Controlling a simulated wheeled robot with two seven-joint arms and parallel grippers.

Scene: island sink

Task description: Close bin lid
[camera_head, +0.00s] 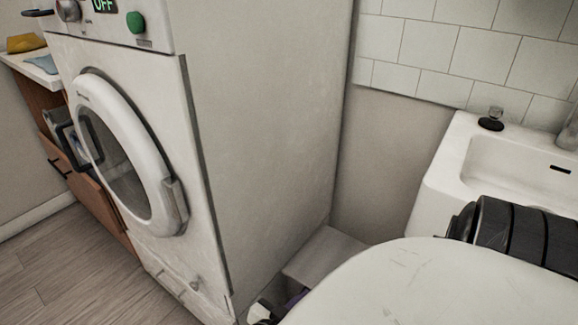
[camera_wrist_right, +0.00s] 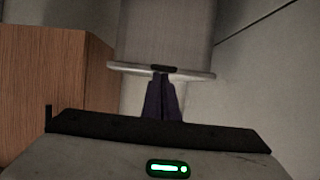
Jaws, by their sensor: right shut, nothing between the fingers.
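In the right wrist view, a grey rounded form that looks like the bin (camera_wrist_right: 190,30) stands straight ahead, with a pale flat rim (camera_wrist_right: 198,74) across it and a small black tab at the rim's middle. My right gripper (camera_wrist_right: 163,85) has its dark purple fingers shut together and empty. Their tips appear at or just below the tab; I cannot tell whether they touch it. The lid's angle is not clear. In the head view, a bit of black and purple shows at the bottom edge, mostly hidden by a large white rounded surface. My left gripper is not in view.
A white washing machine (camera_head: 265,110) stands at the centre of the head view. A white sink (camera_head: 450,160) is at the right, with a narrow gap between them. A wooden cabinet (camera_head: 95,195) stands at the left, and wood also shows left in the wrist view (camera_wrist_right: 50,85).

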